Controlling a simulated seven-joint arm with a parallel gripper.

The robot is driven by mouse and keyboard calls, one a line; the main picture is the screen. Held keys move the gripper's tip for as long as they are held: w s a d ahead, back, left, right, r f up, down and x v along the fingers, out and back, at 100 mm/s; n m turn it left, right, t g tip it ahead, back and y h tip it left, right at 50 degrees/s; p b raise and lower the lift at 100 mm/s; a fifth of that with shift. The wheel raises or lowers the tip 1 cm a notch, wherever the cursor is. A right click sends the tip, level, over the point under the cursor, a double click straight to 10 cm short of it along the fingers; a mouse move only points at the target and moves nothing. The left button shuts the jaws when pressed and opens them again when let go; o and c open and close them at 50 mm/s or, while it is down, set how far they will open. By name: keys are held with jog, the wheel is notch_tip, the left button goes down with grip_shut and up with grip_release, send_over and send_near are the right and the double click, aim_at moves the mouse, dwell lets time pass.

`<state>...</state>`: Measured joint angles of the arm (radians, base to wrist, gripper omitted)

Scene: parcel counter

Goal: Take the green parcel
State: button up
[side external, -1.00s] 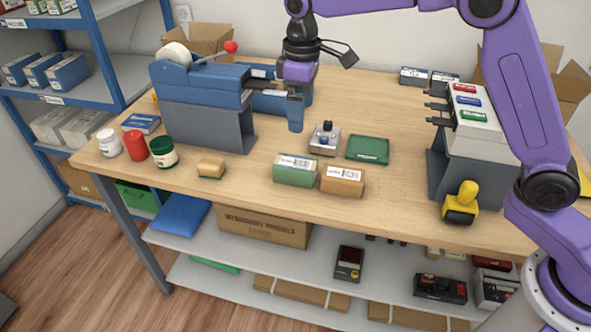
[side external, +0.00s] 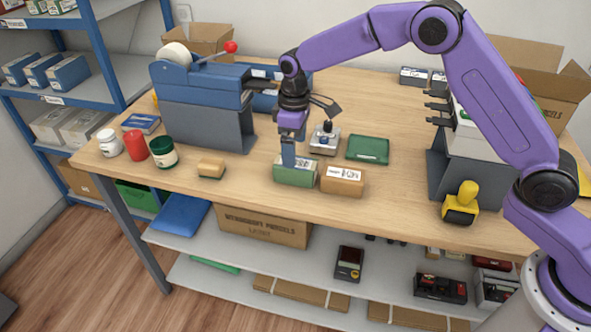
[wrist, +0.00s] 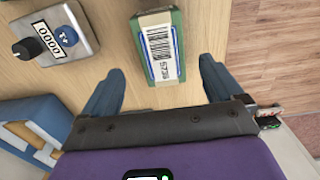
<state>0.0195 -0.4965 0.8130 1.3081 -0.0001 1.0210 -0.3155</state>
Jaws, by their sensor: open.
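The green parcel (side external: 296,174) lies on the wooden counter with a white barcode label on top. In the side view my gripper (side external: 288,160) is directly over it, fingers pointing down, and hides part of its top. In the wrist view the green parcel (wrist: 161,47) shows between and just ahead of my two blue-grey fingers (wrist: 160,85). The fingers are wide apart and nothing is held between them. I cannot tell the exact height of the fingertips above the parcel.
A brown parcel (side external: 342,181) stands close to the right of the green one. Behind are a grey device with a dark knob (side external: 324,139) and a green tray (side external: 367,149). A small tan block (side external: 211,168) lies to the left.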

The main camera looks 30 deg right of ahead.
aim_at(295, 170)
jog(key=shift+s+f, duration=0.2)
jog(key=shift+f, duration=2.9)
jog(key=c, duration=1.2)
